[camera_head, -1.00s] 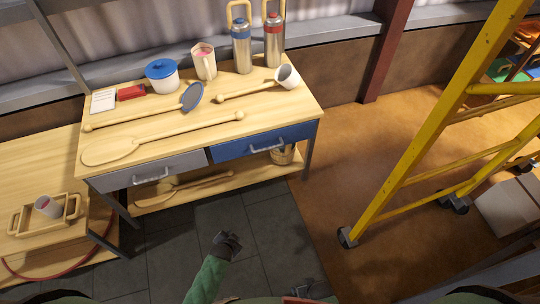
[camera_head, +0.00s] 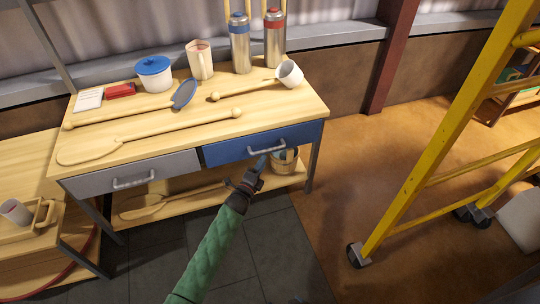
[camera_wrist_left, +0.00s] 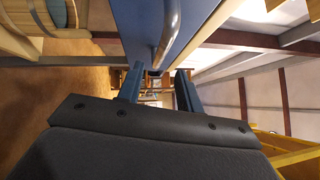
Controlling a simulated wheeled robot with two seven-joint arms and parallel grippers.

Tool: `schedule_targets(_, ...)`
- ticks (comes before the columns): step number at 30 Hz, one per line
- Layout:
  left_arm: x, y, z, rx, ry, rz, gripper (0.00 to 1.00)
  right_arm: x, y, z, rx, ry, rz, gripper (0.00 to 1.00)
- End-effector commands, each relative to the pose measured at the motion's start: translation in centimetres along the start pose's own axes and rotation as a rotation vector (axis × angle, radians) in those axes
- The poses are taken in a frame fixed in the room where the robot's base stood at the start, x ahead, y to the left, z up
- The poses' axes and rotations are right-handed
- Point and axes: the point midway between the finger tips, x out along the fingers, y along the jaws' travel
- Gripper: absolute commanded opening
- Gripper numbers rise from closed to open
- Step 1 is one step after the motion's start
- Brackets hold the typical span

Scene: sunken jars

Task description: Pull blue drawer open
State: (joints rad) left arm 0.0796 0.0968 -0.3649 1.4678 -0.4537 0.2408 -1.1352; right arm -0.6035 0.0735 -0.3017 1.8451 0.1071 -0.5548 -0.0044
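The blue drawer (camera_head: 232,151) is on the right of the wooden workbench's front and looks closed. Its light metal handle (camera_head: 268,150) runs across the front. In the left wrist view the blue front (camera_wrist_left: 140,22) and the curved handle (camera_wrist_left: 170,32) are close ahead. My left gripper (camera_head: 262,163) is just below and in front of the handle, with a green-sleeved arm behind it. In the wrist view its two blue fingers (camera_wrist_left: 158,78) are apart, with the handle's end near the gap between them. I cannot tell whether they touch it. My right gripper is not in view.
A grey drawer (camera_head: 165,170) is left of the blue one. A wooden bucket (camera_head: 285,161) stands on the lower shelf behind my gripper. Jars, flasks and long wooden spoons stand or lie on the bench top. A yellow wheeled frame (camera_head: 440,140) stands to the right.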

Motion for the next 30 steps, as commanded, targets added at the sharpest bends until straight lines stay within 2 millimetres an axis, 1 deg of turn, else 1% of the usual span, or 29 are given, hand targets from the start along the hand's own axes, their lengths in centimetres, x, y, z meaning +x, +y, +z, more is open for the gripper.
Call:
schedule_targets(5,1.8,-0.2,0.0,0.0,0.0,-0.002,0.36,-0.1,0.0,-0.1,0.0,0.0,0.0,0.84)
schedule_targets(12,5.2,-0.1,0.1,-0.001,0.0,0.0,0.36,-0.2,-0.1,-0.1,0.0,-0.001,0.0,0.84)
schedule_targets(18,7.1,-0.1,0.0,-0.002,0.0,0.001,0.36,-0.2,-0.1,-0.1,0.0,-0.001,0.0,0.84)
schedule_targets(22,7.5,0.0,0.0,-0.002,0.0,0.002,0.36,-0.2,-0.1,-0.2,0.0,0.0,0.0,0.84)
schedule_targets(29,7.6,0.0,0.0,-0.002,0.0,0.002,0.36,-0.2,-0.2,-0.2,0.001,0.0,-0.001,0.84)
schedule_targets(30,7.6,0.0,0.0,-0.002,0.0,0.002,0.34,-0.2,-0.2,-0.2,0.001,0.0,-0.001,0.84)
